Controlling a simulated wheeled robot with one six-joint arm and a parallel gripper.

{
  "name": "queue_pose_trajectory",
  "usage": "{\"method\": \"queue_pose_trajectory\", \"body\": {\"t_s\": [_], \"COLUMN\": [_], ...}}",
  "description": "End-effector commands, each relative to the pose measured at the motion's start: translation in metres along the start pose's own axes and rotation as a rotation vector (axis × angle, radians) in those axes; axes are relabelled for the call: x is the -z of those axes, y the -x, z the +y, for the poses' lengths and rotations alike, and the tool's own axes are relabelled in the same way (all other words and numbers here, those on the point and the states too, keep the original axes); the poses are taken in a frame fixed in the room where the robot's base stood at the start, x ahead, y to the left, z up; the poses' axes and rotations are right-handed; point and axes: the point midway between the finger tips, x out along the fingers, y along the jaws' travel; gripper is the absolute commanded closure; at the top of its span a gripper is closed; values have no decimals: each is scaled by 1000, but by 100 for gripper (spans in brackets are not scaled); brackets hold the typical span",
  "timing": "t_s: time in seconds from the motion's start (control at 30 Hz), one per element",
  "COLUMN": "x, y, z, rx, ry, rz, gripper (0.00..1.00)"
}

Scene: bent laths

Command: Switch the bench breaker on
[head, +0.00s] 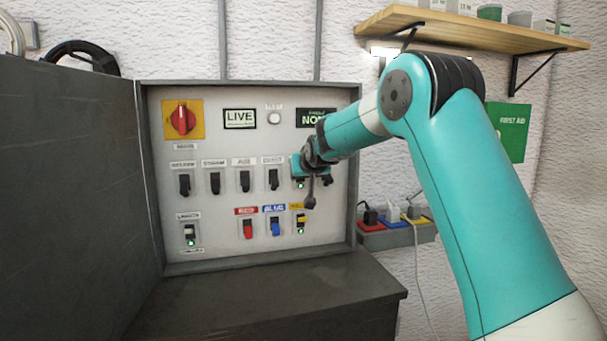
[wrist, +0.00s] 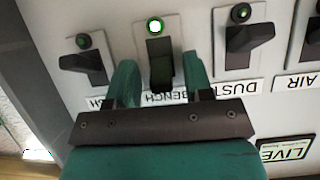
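The bench breaker (wrist: 160,66) is a black lever switch on the pale panel, with its BENCH label upside down in the wrist view. Its lever leans toward the label. Its lamp (wrist: 155,26) glows bright with a green ring; a green light also shows below my gripper in the head view (head: 300,185). My gripper (wrist: 161,82) is open, with one teal finger on each side of the lever. Whether the fingers touch it I cannot tell. In the head view my gripper (head: 299,168) hides most of this breaker.
The DUST breaker (wrist: 243,40) and another breaker (wrist: 85,64) stand close on either side, their lamps dull. A red rotary switch (head: 183,119), a LIVE sign (head: 240,118) and a lower switch row share the panel. The open cabinet door (head: 75,200) stands at left.

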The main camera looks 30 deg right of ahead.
Motion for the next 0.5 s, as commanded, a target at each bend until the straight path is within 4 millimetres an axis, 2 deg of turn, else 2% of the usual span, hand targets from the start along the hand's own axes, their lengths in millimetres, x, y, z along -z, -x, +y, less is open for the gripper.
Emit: {"method": "queue_pose_trajectory", "body": {"t_s": [0.17, 0.27, 0.37, 0.5], "x": [0, 0, -1, -3], "y": [2, 11, 28, 62], "z": [0, 0, 0, 0], "rx": [1, 1, 1, 0], "ry": [0, 0, 0, 0], "rz": [0, 3, 4, 5], "gripper": [53, 53, 53, 53]}}
